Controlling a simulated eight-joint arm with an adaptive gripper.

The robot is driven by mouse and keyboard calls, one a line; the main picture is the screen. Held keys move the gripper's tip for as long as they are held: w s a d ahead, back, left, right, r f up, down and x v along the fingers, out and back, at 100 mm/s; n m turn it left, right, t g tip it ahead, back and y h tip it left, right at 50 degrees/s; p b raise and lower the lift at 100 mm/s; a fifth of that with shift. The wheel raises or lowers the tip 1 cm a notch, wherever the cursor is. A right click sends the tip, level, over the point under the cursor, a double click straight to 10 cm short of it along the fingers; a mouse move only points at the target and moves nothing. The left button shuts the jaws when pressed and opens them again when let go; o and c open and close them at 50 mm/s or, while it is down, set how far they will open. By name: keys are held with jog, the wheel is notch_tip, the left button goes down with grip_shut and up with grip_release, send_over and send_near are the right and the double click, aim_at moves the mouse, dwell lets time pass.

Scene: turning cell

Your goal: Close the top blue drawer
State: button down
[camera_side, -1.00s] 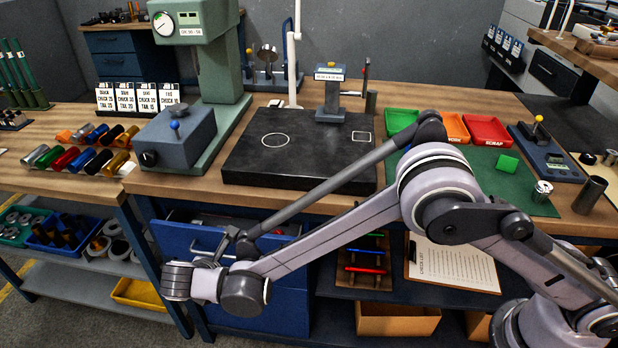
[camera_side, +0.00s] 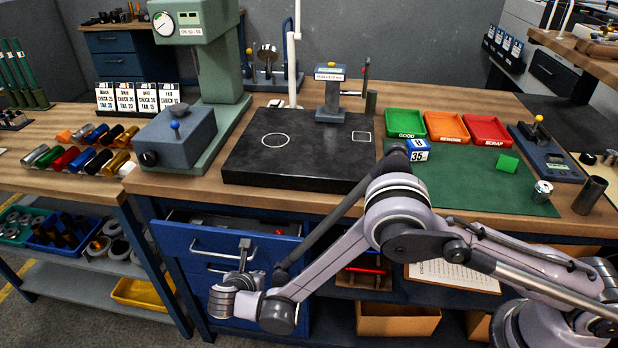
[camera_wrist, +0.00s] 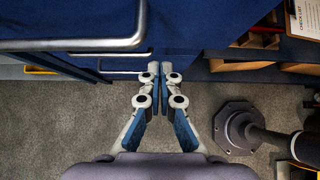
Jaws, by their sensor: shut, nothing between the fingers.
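The top blue drawer (camera_side: 180,236) stands pulled out under the bench, its inside partly visible from above. Its bar handle (camera_side: 222,255) runs across the front; in the wrist view this handle (camera_wrist: 75,44) crosses the upper left. My gripper (camera_side: 245,246) is in front of the drawer's right part, fingers pointing toward the front. In the wrist view my gripper (camera_wrist: 154,72) is shut and empty, its tips close to the blue front, right of the handle's end. I cannot tell whether the tips touch the drawer.
Lower blue drawers sit beneath, with another handle (camera_wrist: 122,77) near my fingertips. A shelf with a clipboard (camera_side: 455,274) and a cardboard box (camera_side: 398,320) is to the right. A yellow tray (camera_side: 140,294) lies on the lower left shelf.

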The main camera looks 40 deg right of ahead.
aim_at(266, 247)
jog(key=shift+w+d+r, duration=0.1)
jog(key=shift+w+d, duration=1.2)
jog(key=shift+w, duration=0.05)
jog(key=shift+w+d, duration=1.95)
jog(key=shift+d, duration=0.05)
jog(key=shift+a, duration=0.1)
